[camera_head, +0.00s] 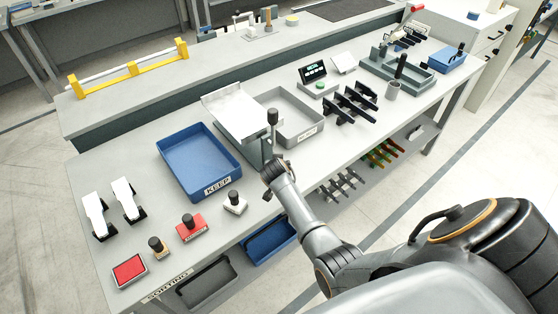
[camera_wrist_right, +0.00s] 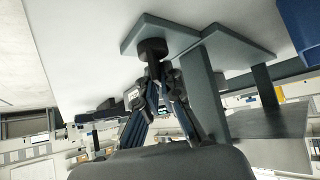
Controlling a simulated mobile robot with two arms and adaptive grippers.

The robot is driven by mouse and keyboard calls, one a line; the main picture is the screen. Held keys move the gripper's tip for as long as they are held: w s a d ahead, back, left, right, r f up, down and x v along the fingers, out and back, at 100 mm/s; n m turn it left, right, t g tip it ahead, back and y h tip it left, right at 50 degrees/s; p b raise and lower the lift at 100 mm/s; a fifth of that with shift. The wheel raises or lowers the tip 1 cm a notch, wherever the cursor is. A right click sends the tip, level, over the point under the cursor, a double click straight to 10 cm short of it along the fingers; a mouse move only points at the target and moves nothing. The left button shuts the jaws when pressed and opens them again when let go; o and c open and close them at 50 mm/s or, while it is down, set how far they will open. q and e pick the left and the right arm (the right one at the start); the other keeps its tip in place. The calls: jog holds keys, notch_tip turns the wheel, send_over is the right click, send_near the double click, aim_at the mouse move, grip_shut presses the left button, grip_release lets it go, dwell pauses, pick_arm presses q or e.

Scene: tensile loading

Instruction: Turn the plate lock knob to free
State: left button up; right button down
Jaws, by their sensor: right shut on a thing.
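In the right wrist view, which looks upside down, my right gripper (camera_wrist_right: 160,82) is shut on a dark knob (camera_wrist_right: 152,47) with a round collar and short stem. The collar is against a grey-green plate (camera_wrist_right: 166,34) of a fixture; the fingers cover part of the stem. A dark-capped post (camera_head: 272,118) stands just beyond the gripper. The knob's lock setting is not readable. My left gripper is not in view.
A blue KEEP tray (camera_head: 233,178) lies left of the fixture and a grey tray (camera_head: 312,133) right of it. A black rack (camera_head: 352,106) stands to the right.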

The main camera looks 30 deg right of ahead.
jog(key=n+y, duration=0.1)
jog(key=n+t+p, duration=0.1)
jog(key=shift+d+r+n+y+p, duration=0.15)
jog(key=shift+n+y+p, duration=0.15)
jog(key=shift+n+y, duration=0.7)
jog(key=shift+n, duration=0.3)
jog(key=shift+f+n+t+y+b, duration=0.25)
jog(key=shift+n+t+y+b, duration=0.15)
jog(key=shift+n+y, duration=0.35)
pick_arm(q)
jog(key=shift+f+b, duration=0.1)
jog(key=shift+b, duration=0.8)
pick_arm(e)
jog(key=shift+n+y, duration=0.85)
jog(key=shift+n, duration=0.3)
jog(key=c, duration=1.5)
grip_release()
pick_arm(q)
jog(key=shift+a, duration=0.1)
pick_arm(e)
jog(key=shift+r, duration=0.1)
jog(key=v, duration=1.2)
